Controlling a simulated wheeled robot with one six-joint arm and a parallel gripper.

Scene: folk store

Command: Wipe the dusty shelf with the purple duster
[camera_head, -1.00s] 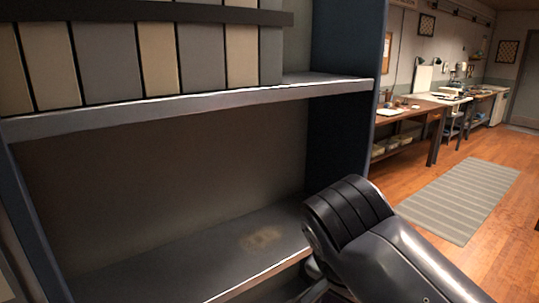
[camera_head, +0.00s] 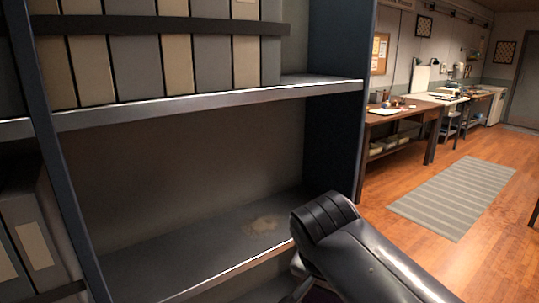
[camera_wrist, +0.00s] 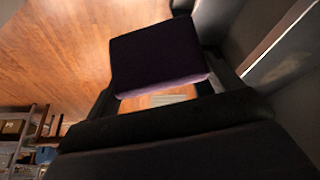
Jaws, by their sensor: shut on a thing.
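The dusty shelf (camera_head: 170,262) is the empty lower board of a dark blue unit. A pale tan dust patch (camera_head: 265,223) lies on it, toward its right end. My gripper (camera_wrist: 165,86) is shut on the purple duster (camera_wrist: 158,52), a dark block-like pad held between the fingers in the wrist view. In the head view my arm covers the gripper. Only a faint purple bit shows at the bottom edge, below the shelf's front edge. The duster appears apart from the shelf, out in front of it.
An upper shelf (camera_head: 215,103) with a row of grey and tan binders (camera_head: 135,60) hangs above. The unit's right side panel (camera_head: 335,100) bounds the shelf. More binders (camera_head: 35,235) stand at lower left. Open wooden floor, a striped rug (camera_head: 455,198) and workbenches (camera_head: 405,115) are at right.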

